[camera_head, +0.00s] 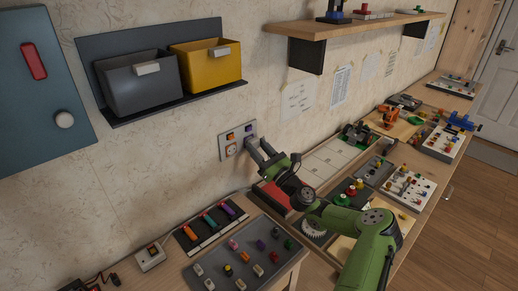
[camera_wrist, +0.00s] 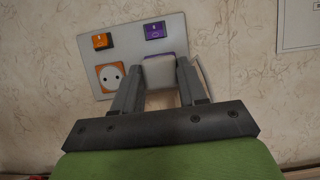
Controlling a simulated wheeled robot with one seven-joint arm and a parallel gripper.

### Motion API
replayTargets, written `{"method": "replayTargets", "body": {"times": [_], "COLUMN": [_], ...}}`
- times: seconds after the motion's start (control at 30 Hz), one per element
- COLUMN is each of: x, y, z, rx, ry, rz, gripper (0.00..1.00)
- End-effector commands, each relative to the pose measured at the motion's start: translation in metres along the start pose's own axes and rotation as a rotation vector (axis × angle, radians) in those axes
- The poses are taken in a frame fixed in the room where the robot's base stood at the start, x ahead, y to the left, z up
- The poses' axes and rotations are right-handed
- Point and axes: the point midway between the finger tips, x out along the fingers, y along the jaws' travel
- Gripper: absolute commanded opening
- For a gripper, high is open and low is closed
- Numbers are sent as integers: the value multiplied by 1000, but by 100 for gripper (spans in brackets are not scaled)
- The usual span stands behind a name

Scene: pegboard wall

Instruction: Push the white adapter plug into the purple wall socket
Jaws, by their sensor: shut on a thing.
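My gripper (camera_wrist: 158,82) is shut on the white adapter plug (camera_wrist: 158,71), with one finger on each side of it. In the wrist view the plug covers nearly all of the purple wall socket (camera_wrist: 182,52); only a thin purple edge shows. The plug is up at the socket's face, but I cannot tell how deep it sits or whether a gap is left. In the head view my gripper (camera_head: 259,149) reaches the right side of the wall plate (camera_head: 224,137); its fingers hide most of the plug there.
An orange socket (camera_wrist: 110,77) sits left of the plug, with an orange switch (camera_wrist: 101,41) and a purple switch (camera_wrist: 154,30) above. Grey and yellow bins (camera_head: 212,65) hang above left. A crowded bench (camera_head: 262,263) runs below the plate.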

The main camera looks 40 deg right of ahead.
Motion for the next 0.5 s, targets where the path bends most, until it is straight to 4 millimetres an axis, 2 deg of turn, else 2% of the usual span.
{"method": "replayTargets", "body": {"times": [0.5], "x": [4], "y": [0], "z": [-2], "rx": [1], "ry": [0], "rz": [1], "gripper": [15]}}
